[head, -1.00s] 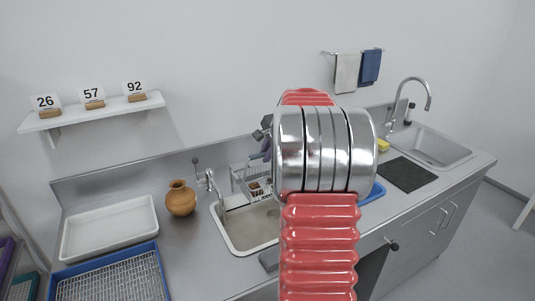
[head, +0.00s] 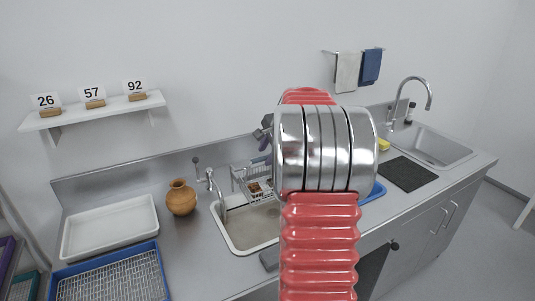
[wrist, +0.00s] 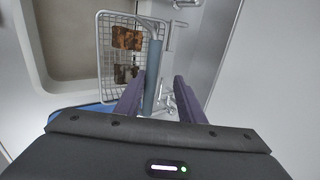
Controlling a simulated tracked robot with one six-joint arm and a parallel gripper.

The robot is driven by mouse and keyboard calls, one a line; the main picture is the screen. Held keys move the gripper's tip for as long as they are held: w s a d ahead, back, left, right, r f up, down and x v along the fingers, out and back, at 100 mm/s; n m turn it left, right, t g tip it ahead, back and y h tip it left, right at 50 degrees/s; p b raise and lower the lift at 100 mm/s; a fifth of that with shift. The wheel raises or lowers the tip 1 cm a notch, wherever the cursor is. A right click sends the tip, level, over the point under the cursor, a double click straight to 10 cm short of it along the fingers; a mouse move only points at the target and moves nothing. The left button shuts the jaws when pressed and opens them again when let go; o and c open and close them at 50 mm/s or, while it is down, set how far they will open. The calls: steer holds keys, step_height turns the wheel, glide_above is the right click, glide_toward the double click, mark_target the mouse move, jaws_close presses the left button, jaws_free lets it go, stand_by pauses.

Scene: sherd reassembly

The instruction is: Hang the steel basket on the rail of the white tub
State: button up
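The steel wire basket (wrist: 120,58) holds brown sherds (wrist: 127,38) in the wrist view. A blue-grey handle (wrist: 152,75) runs along its right side. The basket also shows in the head view (head: 250,178), at the back edge of the pale tub (head: 235,243), partly hidden by my arm. I cannot tell what it rests on. The tub also fills the upper left of the wrist view (wrist: 70,45). My gripper (wrist: 160,85) has its purple fingers apart on either side of the handle, with a visible gap at the right finger.
A tap (head: 212,185) and an orange-brown jar (head: 181,198) stand left of the tub. A white tray (head: 110,228) and a blue-rimmed rack (head: 110,280) lie farther left. A blue tray (head: 376,191) and a dark mat (head: 407,174) lie right. The wall is close behind.

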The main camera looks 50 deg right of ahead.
steer(key=v, duration=1.3)
steer(key=shift+r, duration=0.35)
steer(key=shift+s+n, duration=0.15)
steer(key=shift+n, duration=0.15)
steer(key=s+a+f+n+g, duration=0.2)
steer(key=s+a+f+n, duration=0.25)
steer(key=a+f, duration=0.2)
steer(key=s+a+f+n, duration=0.1)
steer(key=s+a+n, duration=0.3)
steer(key=a, duration=0.8)
steer(key=s+a+f+n+y, duration=0.1)
steer(key=s+a+n, duration=0.3)
steer(key=a+n, duration=0.3)
steer(key=s+a+f+n+t+y, duration=0.1)
steer(key=s+a+n, duration=0.3)
steer(key=a, duration=1.3)
steer(key=shift+s+a+f+n, duration=0.25)
steer(key=shift+a+f+n, duration=0.1)
steer(key=shift+n, duration=0.4)
